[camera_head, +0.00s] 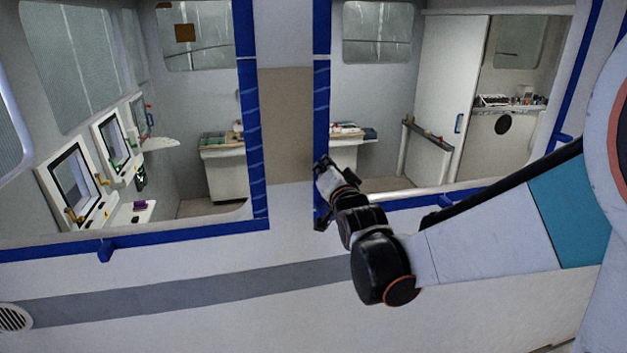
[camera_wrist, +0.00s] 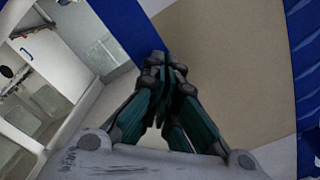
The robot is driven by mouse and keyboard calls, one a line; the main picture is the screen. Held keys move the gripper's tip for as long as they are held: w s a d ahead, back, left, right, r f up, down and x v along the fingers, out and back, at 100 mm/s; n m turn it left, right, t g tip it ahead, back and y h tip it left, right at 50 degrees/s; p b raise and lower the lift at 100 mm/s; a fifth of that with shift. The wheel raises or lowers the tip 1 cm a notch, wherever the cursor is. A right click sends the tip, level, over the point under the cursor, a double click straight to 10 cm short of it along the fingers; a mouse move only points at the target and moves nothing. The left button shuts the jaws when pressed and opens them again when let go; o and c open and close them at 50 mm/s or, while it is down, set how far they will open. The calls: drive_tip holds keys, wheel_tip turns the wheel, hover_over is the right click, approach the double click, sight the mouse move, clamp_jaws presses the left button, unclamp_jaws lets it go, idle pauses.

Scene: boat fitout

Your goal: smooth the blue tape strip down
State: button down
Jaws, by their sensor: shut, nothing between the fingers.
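Blue tape runs around both window openings in the head view. Another vertical strip (camera_head: 251,110) edges the left opening and has similar creases. My gripper (camera_head: 322,165) is shut and empty, at the lower part of the right opening's strip, and hides some of it. In the wrist view, my gripper's tips (camera_wrist: 162,62) lie over the edge of a smooth-looking blue strip (camera_wrist: 125,30). I cannot tell whether they touch it. A ridged blue strip (camera_wrist: 306,70) stands at right.
A beige panel (camera_head: 286,125) lies between the two vertical strips. My arm reaches in from the right, across the lower edge of the right opening. Counters and a white door (camera_head: 450,80) stand behind the openings. The wall below is clear.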

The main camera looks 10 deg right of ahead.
sight(321, 144)
drive_tip(key=shift+r, duration=0.15)
drive_tip(key=shift+w+r+p, duration=0.1)
drive_tip(key=shift+r+p, duration=1.1)
drive_tip(key=shift+r, duration=0.55)
drive_tip(key=shift+r+p, duration=0.4)
drive_tip(key=shift+r, duration=0.2)
drive_tip(key=shift+f, duration=0.1)
drive_tip(key=shift+s, duration=0.2)
drive_tip(key=shift+r+p, duration=1)
drive_tip(key=shift+r, duration=0.9)
drive_tip(key=shift+w, duration=0.1)
